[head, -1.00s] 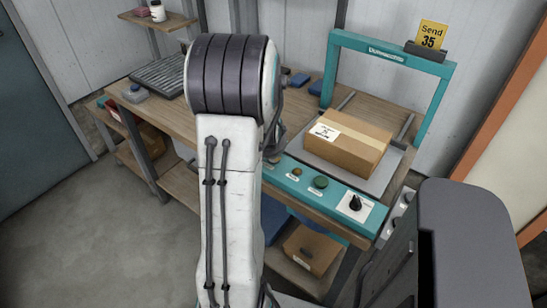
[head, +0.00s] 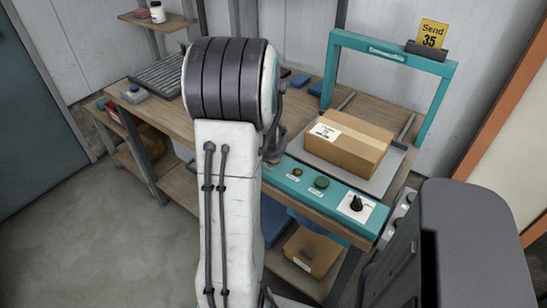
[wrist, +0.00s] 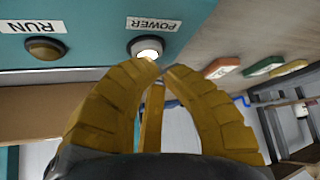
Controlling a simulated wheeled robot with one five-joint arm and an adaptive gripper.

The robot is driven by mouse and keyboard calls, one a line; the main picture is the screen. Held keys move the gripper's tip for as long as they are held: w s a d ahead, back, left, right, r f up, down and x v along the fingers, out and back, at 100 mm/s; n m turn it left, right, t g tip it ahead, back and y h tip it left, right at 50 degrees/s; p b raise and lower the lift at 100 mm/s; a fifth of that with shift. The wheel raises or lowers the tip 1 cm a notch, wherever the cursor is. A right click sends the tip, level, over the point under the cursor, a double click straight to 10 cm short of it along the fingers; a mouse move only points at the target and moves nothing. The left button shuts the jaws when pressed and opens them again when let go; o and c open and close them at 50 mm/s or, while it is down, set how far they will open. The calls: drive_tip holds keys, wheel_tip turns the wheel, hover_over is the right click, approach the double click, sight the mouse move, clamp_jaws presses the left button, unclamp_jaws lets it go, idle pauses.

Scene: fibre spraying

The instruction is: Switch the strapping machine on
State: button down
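The strapping machine has a teal arch (head: 388,52) over the bench and a teal control panel (head: 335,195) at its front. In the wrist view the panel (wrist: 85,50) appears upside down, with a white, bright POWER button (wrist: 146,47) and a dull amber RUN button (wrist: 45,47). The RUN button also shows in the head view (head: 298,172). My gripper (wrist: 162,68) has its yellow fingers drawn together at the tips, with nothing held. Its tips are just below the POWER button in the picture; I cannot tell whether they touch. In the head view my arm hides the gripper and POWER button.
A labelled carton (head: 348,145) lies on the machine under the arch. A green button (head: 321,182) and a black dial (head: 356,203) are further right on the panel. A yellow Send 35 card (head: 432,35) stands on the arch. Open floor (head: 90,235) lies at left.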

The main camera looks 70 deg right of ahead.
drive_tip(key=shift+r, duration=0.3)
drive_tip(key=shift+r+p, duration=1.9)
drive_tip(key=shift+r, duration=1.1)
